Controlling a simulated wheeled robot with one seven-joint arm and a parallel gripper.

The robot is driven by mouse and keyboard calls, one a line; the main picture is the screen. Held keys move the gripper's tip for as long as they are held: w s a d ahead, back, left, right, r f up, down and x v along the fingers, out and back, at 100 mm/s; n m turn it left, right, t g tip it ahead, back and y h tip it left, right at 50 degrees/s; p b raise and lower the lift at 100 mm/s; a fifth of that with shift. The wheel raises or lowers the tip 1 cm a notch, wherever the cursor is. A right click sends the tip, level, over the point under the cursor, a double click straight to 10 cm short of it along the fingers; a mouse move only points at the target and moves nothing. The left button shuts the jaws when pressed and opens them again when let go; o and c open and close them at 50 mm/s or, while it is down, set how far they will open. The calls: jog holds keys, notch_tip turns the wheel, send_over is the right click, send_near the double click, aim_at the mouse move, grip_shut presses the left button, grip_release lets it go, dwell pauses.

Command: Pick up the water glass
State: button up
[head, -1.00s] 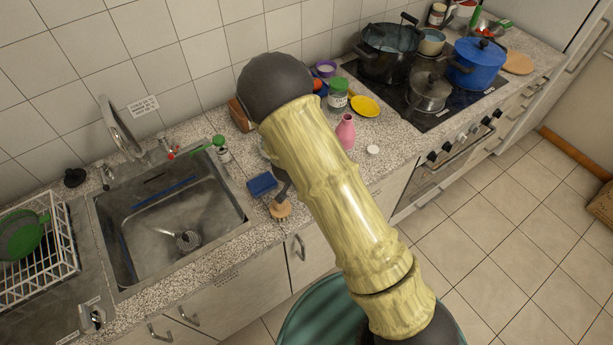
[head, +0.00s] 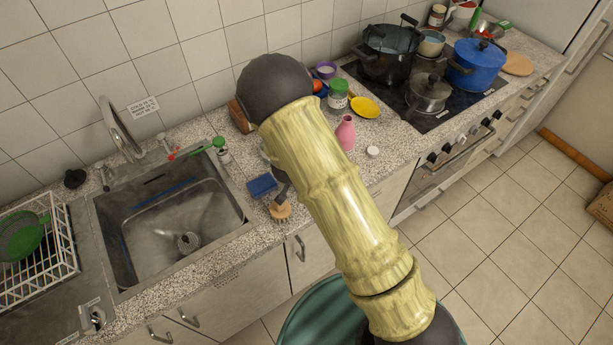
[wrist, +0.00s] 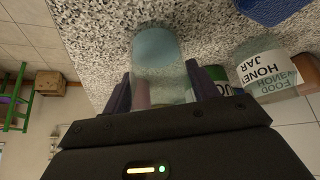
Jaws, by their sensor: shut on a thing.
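The water glass (wrist: 158,55) is clear with a pale blue tint and shows in the wrist view between my two dark fingers. My gripper (wrist: 159,77) is shut on it, with one finger on each side. The speckled counter fills the picture around the glass; I cannot tell whether the glass touches it. In the head view my arm covers the gripper and most or all of the glass.
A honey jar (wrist: 265,70) stands close to the right finger in the wrist view. In the head view, a pink vase (head: 345,132), a yellow dish (head: 365,107), a green-lidded jar (head: 338,95), a blue sponge (head: 262,186) and a brush (head: 280,210) surround the arm. The sink (head: 170,230) is left.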

notch_tip(320, 180, up, 10)
jog(key=p, duration=0.2)
jog(key=shift+p, duration=0.35)
jog(key=shift+d, duration=0.1)
dwell(0.3)
jog(key=d+f+n, duration=0.1)
jog(key=d+f, duration=0.2)
jog(key=d, duration=0.1)
jog(key=d+f+n+y+b, duration=0.1)
jog(key=d+f, duration=0.1)
jog(key=d, duration=0.3)
jog(key=d+f+n+y+b, duration=0.1)
jog(key=d+f, duration=0.2)
jog(key=d, duration=0.2)
jog(key=shift+d+f+n, duration=0.25)
jog(key=shift+f+n, duration=0.05)
jog(key=shift+f, duration=0.05)
jog(key=shift+w+d+r+n, duration=0.1)
jog(key=shift+w+d+n, duration=0.1)
jog(key=shift+d+n, duration=0.15)
